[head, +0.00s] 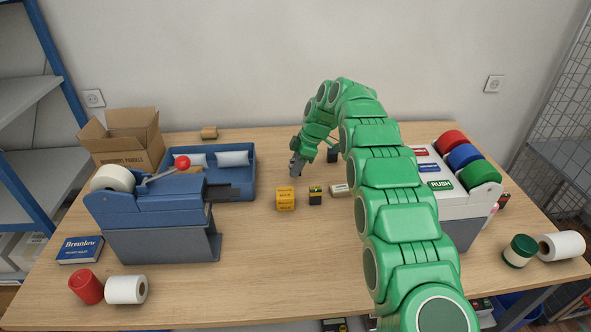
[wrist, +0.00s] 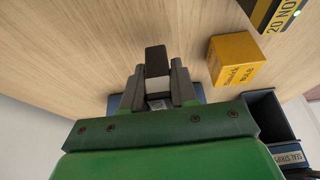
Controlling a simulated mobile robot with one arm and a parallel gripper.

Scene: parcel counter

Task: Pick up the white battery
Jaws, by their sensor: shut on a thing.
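My gripper (head: 295,168) is above the middle of the table, pointing down. In the wrist view my gripper (wrist: 157,88) is shut on a small block, the white battery (wrist: 158,78), with a white part between the fingers and a dark part beyond them. The fingers hide its sides. In the head view the held battery is too small and covered to make out clearly. A yellow box (head: 285,198) stands in front of the gripper, apart from it, and also shows in the wrist view (wrist: 235,58).
A black and yellow block (head: 316,195) and a pale block (head: 339,190) stand right of the yellow box. A dark item (head: 332,155) is behind. A blue tray (head: 247,186) lies left, beside the tape dispenser (head: 150,215).

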